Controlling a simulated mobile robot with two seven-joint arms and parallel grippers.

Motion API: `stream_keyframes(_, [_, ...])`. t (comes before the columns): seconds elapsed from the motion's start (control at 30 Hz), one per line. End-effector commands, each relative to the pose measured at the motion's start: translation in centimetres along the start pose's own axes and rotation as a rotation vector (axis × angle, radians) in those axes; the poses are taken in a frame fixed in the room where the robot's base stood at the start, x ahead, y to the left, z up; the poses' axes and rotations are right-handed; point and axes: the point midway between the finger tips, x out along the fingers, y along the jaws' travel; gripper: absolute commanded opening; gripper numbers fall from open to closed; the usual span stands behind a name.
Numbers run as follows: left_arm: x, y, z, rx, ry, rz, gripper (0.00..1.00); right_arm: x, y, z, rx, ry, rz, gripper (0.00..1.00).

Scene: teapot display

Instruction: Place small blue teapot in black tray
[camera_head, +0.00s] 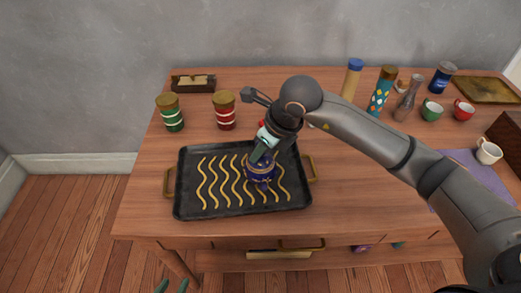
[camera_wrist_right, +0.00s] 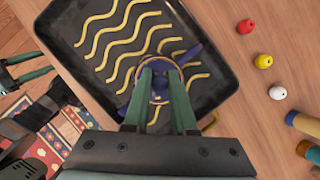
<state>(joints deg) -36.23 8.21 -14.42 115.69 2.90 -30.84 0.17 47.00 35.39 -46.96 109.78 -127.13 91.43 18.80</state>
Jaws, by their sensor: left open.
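The small blue teapot (camera_head: 262,172), dark blue with gold bands, is in the right half of the black tray (camera_head: 190,208), over its wavy yellow strips. In the right wrist view the teapot (camera_wrist_right: 188,57) is below my fingers, its spout or handle reaching up right. My right gripper (camera_head: 262,155) is at the teapot's top. Its green fingers (camera_wrist_right: 160,72) lie on either side of the lid area; whether they press on it I cannot tell. My left gripper (camera_head: 171,286) shows only its tips at the bottom edge, open and empty, away from the table.
A green jar (camera_head: 171,113) and a red jar (camera_head: 225,112) stand behind the tray. Bottles (camera_head: 380,92), cups (camera_head: 463,110) and a purple cloth (camera_head: 462,172) are at right. The table front right of the tray is clear.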

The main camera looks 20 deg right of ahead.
Motion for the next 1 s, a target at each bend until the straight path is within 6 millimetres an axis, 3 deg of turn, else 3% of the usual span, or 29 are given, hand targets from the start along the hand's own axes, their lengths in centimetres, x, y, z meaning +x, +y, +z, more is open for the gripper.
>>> stream_keyframes(0.23, [-0.1, 0.0, -0.2, 0.000, 0.003, 0.000, 0.50, 0.0, 0.0, 0.0, 0.001, 0.002, 0.000, 0.52])
stream_keyframes(0.57, [-0.4, 0.1, -0.6, 0.000, 0.003, 0.000, 0.50, -0.5, 0.0, 0.2, 0.001, 0.002, 0.000, 0.52])
stream_keyframes(0.67, [-0.4, 0.1, -0.6, -0.001, 0.004, 0.000, 0.50, -1.8, -0.1, 0.2, -0.001, -0.001, -0.003, 0.52])
stream_keyframes(1.0, [-0.7, 0.2, -0.9, -0.001, 0.001, 0.003, 0.50, -9.1, -0.1, 0.2, 0.000, -0.001, -0.003, 0.52])
